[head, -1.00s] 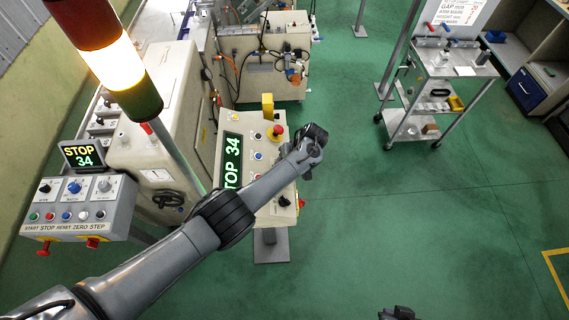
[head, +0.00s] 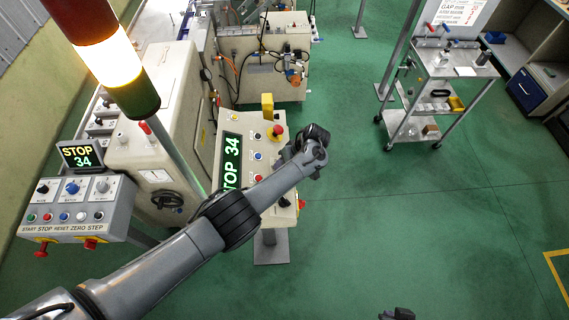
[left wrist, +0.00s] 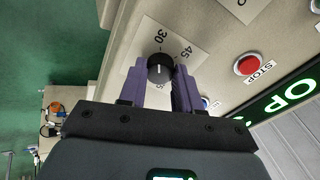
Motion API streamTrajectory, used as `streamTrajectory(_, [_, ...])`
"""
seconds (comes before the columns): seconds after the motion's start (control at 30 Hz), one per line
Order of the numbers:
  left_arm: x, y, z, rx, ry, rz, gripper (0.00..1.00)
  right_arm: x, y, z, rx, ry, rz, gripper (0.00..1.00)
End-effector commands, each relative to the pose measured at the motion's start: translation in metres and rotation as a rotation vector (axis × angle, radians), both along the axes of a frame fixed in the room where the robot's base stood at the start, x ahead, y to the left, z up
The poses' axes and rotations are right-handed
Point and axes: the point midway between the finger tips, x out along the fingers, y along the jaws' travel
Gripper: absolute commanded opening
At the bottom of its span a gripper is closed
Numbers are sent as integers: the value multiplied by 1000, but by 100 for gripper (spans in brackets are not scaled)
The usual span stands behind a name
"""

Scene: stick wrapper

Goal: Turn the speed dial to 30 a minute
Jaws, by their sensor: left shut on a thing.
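The speed dial (left wrist: 160,68) is a black round knob with a white mark on a pale plate in the left wrist view. The printed 30 lies just above it and the 45 up to its right; other numbers are partly covered. My left gripper (left wrist: 161,76) has its purple fingers on either side of the knob, shut on it. The panel display (head: 231,160) reads STOP 34. A dark part of my right arm (head: 397,313) shows at the bottom edge, its fingers not clear.
The control panel (head: 233,122) carries a red mushroom button (head: 277,131) and several small buttons. A red STOP button (left wrist: 249,64) is right of the dial. A second display (head: 82,156) also reads STOP 34. A trolley (head: 442,70) stands far right; green floor between is clear.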

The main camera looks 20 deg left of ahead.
Motion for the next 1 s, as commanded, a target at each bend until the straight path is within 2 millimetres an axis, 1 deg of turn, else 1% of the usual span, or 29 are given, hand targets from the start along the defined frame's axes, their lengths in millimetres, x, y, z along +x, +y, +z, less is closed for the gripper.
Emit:
streamTrajectory(0.07, [1,-1,2,-1,-2,-1,2,0,0,0,-1,0,1,0])
streamTrajectory(0.1, [1,-1,2,-1,-2,-1,39,0,0,0,-1,0,1,0])
streamTrajectory(0.23, [1,-1,1,-1,-1,0,58,0,0,0,-1,0,1,0])
streamTrajectory(0.5, [0,0,1,-1,0,-1,58,0,1,0,3,0,-2,0])
streamTrajectory(0.63, [1,-3,6,0,-3,-1,58,0,1,2,5,0,-4,0])
streamTrajectory(0.77, [3,-9,19,-1,-1,-2,58,0,2,6,8,0,-6,0])
streamTrajectory(1.0, [7,-28,56,0,-4,-2,58,0,2,11,9,0,-6,0])
